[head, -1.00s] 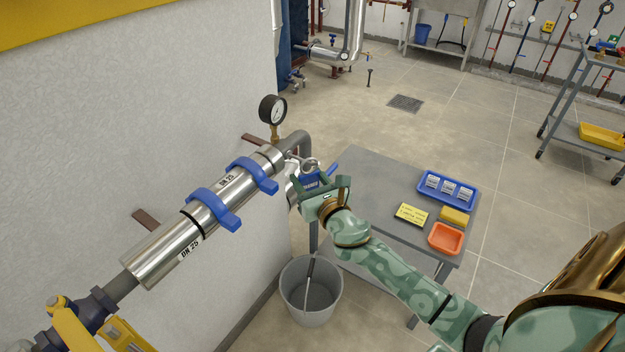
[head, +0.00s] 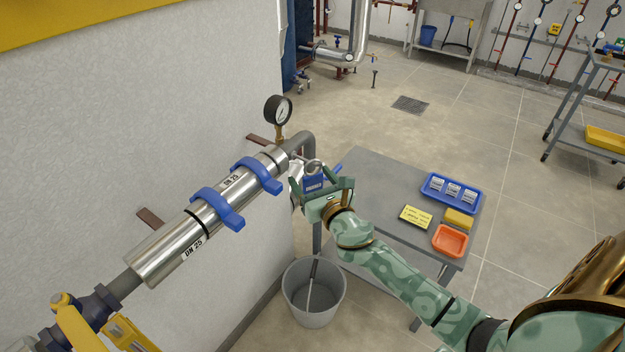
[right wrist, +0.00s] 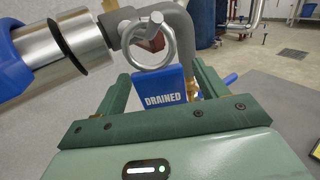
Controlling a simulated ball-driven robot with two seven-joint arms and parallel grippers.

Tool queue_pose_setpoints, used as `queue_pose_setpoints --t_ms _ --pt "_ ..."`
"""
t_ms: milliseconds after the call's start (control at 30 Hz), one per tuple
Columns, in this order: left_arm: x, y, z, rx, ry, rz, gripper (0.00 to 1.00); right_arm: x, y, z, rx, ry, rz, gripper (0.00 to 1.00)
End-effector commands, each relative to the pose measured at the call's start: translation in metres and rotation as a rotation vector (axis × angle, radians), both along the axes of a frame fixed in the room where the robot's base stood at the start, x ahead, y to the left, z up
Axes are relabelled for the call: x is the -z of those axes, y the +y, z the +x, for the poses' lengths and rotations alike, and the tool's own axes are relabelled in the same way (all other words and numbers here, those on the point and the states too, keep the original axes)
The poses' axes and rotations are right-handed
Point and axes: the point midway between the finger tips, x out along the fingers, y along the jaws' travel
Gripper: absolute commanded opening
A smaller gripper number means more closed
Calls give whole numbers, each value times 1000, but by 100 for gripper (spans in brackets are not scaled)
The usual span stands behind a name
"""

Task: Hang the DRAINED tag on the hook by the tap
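The blue DRAINED tag (head: 313,184) hangs upright below the end of the steel pipe, and its white lettering shows in the right wrist view (right wrist: 162,99). Its metal ring (right wrist: 174,46) appears to loop around the small grey hook (right wrist: 155,19) beside the pipe bend. My right gripper (head: 321,183) is around the tag from below, with its fingers spread. In the right wrist view, the fingers (right wrist: 161,72) stand on either side of the tag with gaps. Part of a brass tap (right wrist: 193,89) shows behind the right finger. My left gripper is out of view.
A pressure gauge (head: 278,110) rises close above the hook, and blue clamps (head: 219,210) hold the pipe along the wall. A grey bucket (head: 314,312) stands below. A grey table (head: 375,170) to the right carries a blue tray (head: 428,192), a yellow note and an orange tray.

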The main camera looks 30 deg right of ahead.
Motion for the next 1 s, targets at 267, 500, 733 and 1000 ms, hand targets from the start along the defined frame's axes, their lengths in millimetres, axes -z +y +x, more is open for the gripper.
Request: queue_pose_setpoints --t_ms 267,500,733,1000 --pt "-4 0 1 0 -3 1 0 0 3 -25 -1 2 0 72" --pt "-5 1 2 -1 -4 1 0 1 12 -89 0 4 2 72" --pt "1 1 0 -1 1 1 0 3 18 -141 0 4 1 72" --pt "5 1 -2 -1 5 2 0 1 21 -162 0 1 0 72"
